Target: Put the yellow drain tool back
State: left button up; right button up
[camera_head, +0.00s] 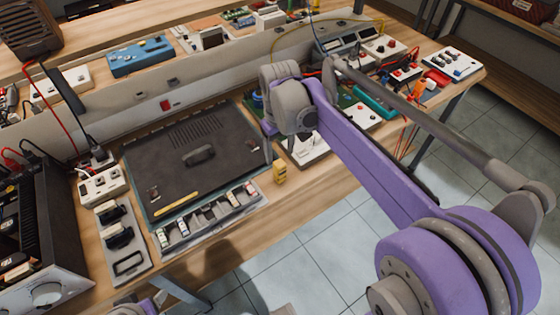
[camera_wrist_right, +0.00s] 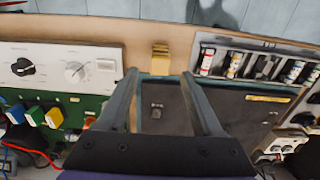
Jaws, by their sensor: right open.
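A small yellow block-like tool (camera_head: 280,172) stands on the wooden bench, just off the right edge of the dark mat. It also shows in the right wrist view (camera_wrist_right: 160,55), ahead of the fingertips. I take it for the drain tool. My right gripper (camera_wrist_right: 159,77) is open and empty, its fingers pointing toward the yellow tool without visibly touching it. In the head view, my right arm partly hides that gripper. A grey tray (camera_head: 215,228) with several small cylinders in compartments lies along the mat's front edge. My left gripper does not show.
The dark mat (camera_head: 205,135) carries a thin yellow strip (camera_head: 177,204). A white panel with knobs (camera_wrist_right: 55,68) and a green board (camera_wrist_right: 80,108) lie on the opposite side of the yellow tool from the tray. A black device (camera_head: 40,235) stands at far left.

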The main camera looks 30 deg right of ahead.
jog(key=shift+s+r, duration=0.1)
jog(key=shift+r, duration=0.65)
jog(key=s+a+f+t, duration=0.2)
jog(key=s+a+f, duration=0.1)
jog(key=s, duration=0.5)
jog(key=s+a+f+m+t, duration=0.1)
jog(key=s+a+f+t, duration=0.2)
jog(key=s+f, duration=0.3)
jog(key=shift+s+a+f, duration=0.3)
jog(key=shift+s+a, duration=0.1)
jog(key=shift+s, duration=0.85)
